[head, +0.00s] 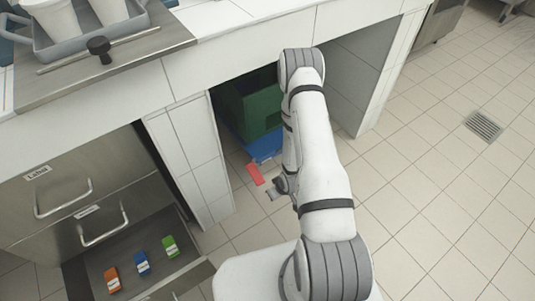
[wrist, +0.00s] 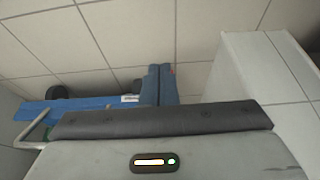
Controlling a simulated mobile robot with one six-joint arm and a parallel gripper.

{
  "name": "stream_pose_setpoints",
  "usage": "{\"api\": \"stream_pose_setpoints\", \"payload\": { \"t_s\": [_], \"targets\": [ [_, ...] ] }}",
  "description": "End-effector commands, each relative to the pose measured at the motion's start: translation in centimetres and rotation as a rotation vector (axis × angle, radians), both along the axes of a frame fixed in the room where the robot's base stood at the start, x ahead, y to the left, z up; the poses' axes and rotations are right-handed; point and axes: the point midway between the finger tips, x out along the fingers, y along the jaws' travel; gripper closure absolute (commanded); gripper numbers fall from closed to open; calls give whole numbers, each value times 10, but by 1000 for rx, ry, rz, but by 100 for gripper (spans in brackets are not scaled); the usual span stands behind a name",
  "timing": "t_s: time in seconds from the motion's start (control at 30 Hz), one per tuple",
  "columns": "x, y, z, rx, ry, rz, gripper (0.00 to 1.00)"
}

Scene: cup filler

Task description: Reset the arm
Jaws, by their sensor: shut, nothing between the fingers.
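My gripper (head: 274,194) shows in the head view low in front of the opening under the counter, partly hidden by my white arm. The arm is folded, with its elbow at the top and its wrist hanging down. In the wrist view the two blue-grey fingers of my gripper (wrist: 158,85) are pressed together, with nothing between them. The wrist housing hides the lower part of that view.
A green crate (head: 260,108) stands on a blue base under the counter. A red piece (head: 255,174) is near my gripper. An open drawer (head: 140,270) holds orange, blue and green packets. A tray of cups (head: 85,45) is on the counter. Floor at right is clear.

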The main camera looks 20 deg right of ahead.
Motion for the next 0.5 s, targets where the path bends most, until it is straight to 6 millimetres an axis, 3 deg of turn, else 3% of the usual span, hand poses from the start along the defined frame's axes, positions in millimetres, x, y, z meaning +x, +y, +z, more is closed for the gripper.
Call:
{"api": "stream_pose_setpoints", "payload": {
  "t_s": [0.17, 0.27, 0.37, 0.5],
  "targets": [
    [0, 0, 0, 0, 0, 0, 100],
    [5, -1, 12, -5, -2, -1, 100],
    [16, -4, 46, -18, -1, -8, 100],
    [37, -9, 125, -48, 7, -26, 100]
  ]
}}
